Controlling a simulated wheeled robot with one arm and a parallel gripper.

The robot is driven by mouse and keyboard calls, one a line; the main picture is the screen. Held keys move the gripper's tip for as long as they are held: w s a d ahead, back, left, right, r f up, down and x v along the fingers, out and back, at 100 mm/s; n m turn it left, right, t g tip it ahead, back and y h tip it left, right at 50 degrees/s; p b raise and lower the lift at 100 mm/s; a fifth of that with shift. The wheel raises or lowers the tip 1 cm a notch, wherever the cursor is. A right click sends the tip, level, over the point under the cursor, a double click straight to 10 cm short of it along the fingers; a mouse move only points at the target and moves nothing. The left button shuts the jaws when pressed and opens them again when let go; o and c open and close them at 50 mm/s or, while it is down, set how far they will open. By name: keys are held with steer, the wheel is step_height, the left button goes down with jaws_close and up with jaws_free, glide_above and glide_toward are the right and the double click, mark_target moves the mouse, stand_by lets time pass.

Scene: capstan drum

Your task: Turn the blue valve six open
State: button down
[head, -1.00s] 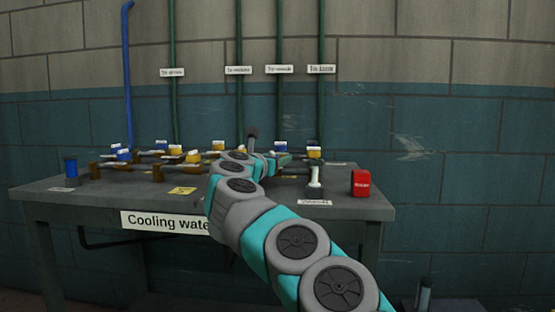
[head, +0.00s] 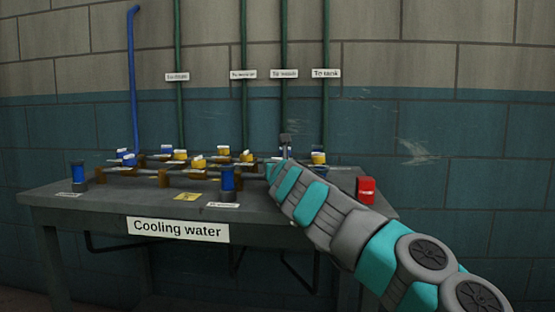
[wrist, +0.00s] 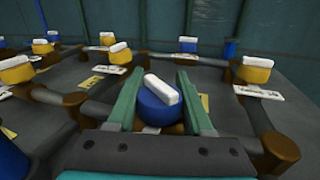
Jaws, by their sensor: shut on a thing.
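In the wrist view a round blue valve knob (wrist: 158,108) with a white bar on top sits between the two green fingers of my gripper (wrist: 159,98). The fingers are closed on the knob's sides. The white bar (wrist: 160,88) lies at a slant, its upper end to the left. In the head view my gripper (head: 272,170) reaches over the right part of the bench, and my arm hides the held knob. No number on this knob can be read, so I cannot tell if it is valve six.
Several yellow valves, such as one at the right (wrist: 256,70), and another blue valve (wrist: 188,45) stand nearby on pipes. In the head view, a blue cylinder (head: 227,178) stands near the bench front and a red object (head: 366,190) to the right. A "Cooling water" sign (head: 178,229) hangs in front.

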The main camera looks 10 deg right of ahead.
steer(key=shift+a+r+n+y+p, duration=0.1)
steer(key=shift+a+n+y+p, duration=0.1)
steer(key=shift+n+y+p, duration=0.9)
steer(key=shift+y, duration=0.5)
steer(key=shift+c, duration=1.5)
jaws_free()
steer(key=shift+r, duration=0.45)
steer(key=s+r+b, duration=0.1)
steer(key=s+r, duration=0.3)
steer(key=s, duration=1.2)
steer(key=shift+b, duration=0.35)
steer(key=shift+c, duration=0.3)
